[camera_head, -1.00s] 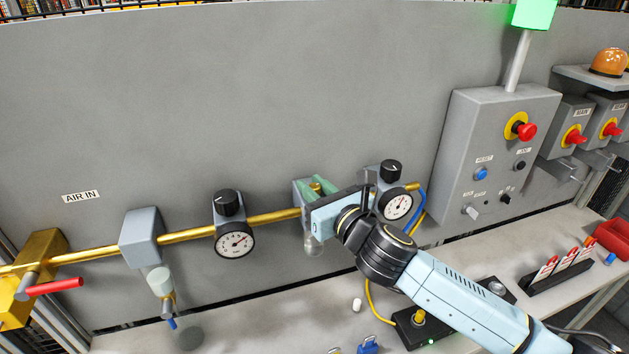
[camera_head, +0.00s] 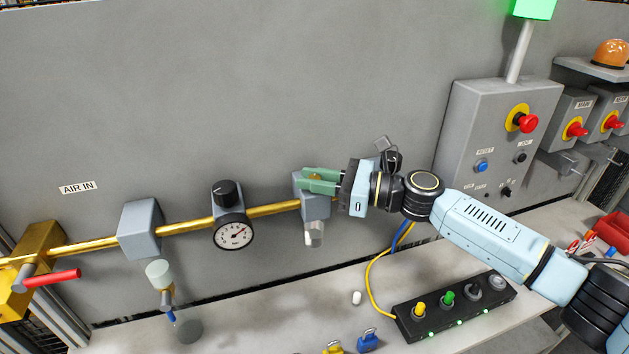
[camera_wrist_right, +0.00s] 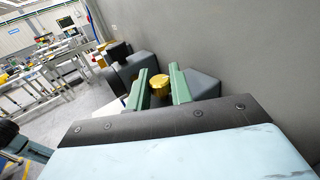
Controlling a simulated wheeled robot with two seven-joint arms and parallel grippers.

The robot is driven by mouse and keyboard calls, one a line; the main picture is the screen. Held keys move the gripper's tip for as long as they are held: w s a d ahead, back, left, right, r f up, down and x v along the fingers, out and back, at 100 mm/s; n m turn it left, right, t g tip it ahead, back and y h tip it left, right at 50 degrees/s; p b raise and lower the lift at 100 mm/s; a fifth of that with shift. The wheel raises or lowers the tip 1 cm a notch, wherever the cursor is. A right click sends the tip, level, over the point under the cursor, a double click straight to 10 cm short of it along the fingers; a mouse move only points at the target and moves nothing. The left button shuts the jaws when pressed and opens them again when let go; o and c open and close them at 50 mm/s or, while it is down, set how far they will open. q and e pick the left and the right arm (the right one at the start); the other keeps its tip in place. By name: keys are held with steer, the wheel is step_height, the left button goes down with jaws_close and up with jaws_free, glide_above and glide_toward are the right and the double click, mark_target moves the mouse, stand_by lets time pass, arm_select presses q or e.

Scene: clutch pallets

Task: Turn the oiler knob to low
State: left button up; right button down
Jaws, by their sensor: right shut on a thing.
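The oiler (camera_head: 316,207) is a grey block on the brass air pipe, with a small clear bowl hanging under it. Its brass knob (camera_wrist_right: 158,82) shows between my green fingers in the right wrist view. My right gripper (camera_head: 308,180) reaches over the top of the oiler from the right and is shut on the knob. In the right wrist view its two fingers (camera_wrist_right: 160,86) stand on either side of the knob. Any low mark or setting on the knob cannot be read. My left gripper is in neither view.
A regulator with a black knob and gauge (camera_head: 233,232) sits left on the pipe (camera_head: 270,210); a grey filter block (camera_head: 141,228) stands further left. A control box (camera_head: 490,130) is at right. A black button strip (camera_head: 410,318) lies on the bench.

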mark_target(314, 177)
steer(key=shift+g, duration=0.3)
steer(key=c, duration=1.3)
jaws_free()
steer(key=shift+r, duration=0.15)
step_height(314, 177, up, 10)
steer(key=shift+f+b, duration=0.1)
steer(key=shift+b, duration=0.35)
